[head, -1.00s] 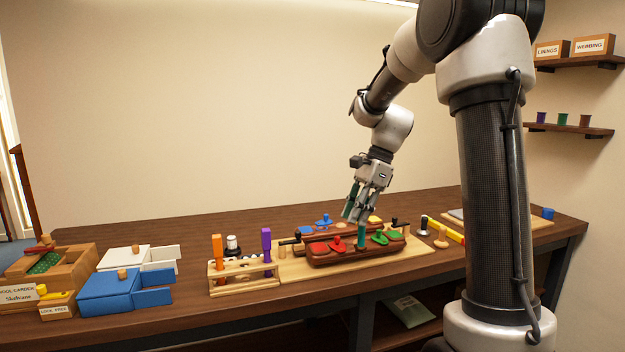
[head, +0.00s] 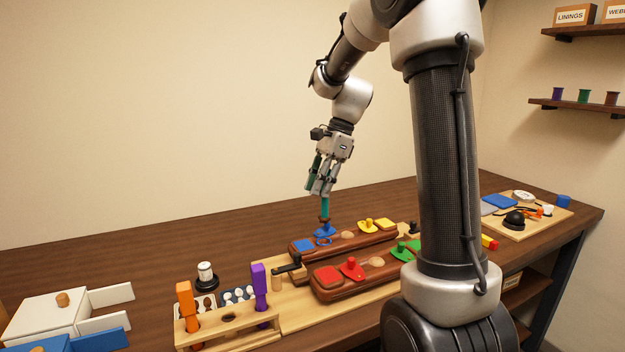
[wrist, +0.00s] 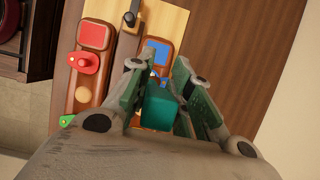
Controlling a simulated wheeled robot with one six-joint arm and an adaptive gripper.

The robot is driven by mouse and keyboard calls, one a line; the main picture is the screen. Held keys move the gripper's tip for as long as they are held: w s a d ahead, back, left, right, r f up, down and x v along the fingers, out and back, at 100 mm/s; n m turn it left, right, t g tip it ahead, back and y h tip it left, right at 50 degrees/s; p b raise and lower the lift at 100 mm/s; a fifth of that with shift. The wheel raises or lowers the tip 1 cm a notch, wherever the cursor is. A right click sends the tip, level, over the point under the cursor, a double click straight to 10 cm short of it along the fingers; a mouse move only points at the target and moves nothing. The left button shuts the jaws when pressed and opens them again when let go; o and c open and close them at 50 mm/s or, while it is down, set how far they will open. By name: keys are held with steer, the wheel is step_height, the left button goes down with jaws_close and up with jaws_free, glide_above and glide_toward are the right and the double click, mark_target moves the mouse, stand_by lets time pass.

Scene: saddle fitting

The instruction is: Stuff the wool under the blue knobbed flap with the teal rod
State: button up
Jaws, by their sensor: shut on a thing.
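My gripper (head: 322,190) is shut on the teal rod (head: 325,209), which points down over the back brown saddle form (head: 350,245). The rod's lower end is close to the blue knobbed flap (head: 324,231); I cannot tell whether they touch. In the wrist view the teal rod (wrist: 158,106) sits between the fingers and hides part of the form below, with some blue (wrist: 156,48) showing beyond it. A blue square pad (head: 302,246) lies left of the flap. I cannot clearly make out any wool at the flap.
The front form (head: 345,288) carries red and green knobbed flaps. A wooden rack (head: 228,322) holds an orange-handled tool (head: 186,300) and a purple-handled tool (head: 260,285). A white box (head: 45,315) stands at left. A board with small items (head: 545,225) lies at right.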

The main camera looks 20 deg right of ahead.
steer(key=shift+f, duration=2.45)
steer(key=shift+a+f, duration=0.15)
steer(key=shift+f, duration=1.65)
step_height(320, 180, up, 8)
stand_by(1.0)
